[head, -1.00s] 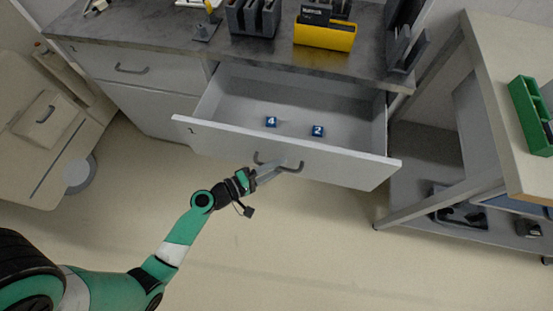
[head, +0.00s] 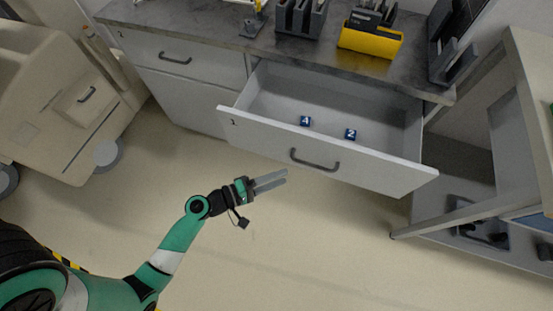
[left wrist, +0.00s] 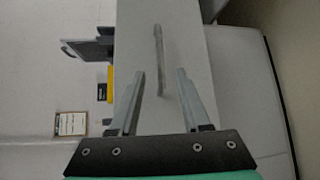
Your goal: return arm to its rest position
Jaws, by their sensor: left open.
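My left gripper (head: 286,176) is open and empty, in front of the pulled-out drawer (head: 375,175). Its two grey fingers point right, apart from the dark drawer handle (head: 315,165). In the left wrist view the open fingers (left wrist: 160,73) point at the pale drawer front (left wrist: 199,60), and the handle (left wrist: 158,45) shows beyond and between the tips. My green left arm reaches in from the lower left of the head view. My right gripper is in neither view.
Two blue numbered cubes (head: 305,121) (head: 350,134) lie inside the open drawer. The grey counter (head: 215,28) carries a yellow bin (head: 368,42) and dark racks. A beige cart (head: 60,100) stands left, a workbench (head: 480,190) right. The floor below the drawer is clear.

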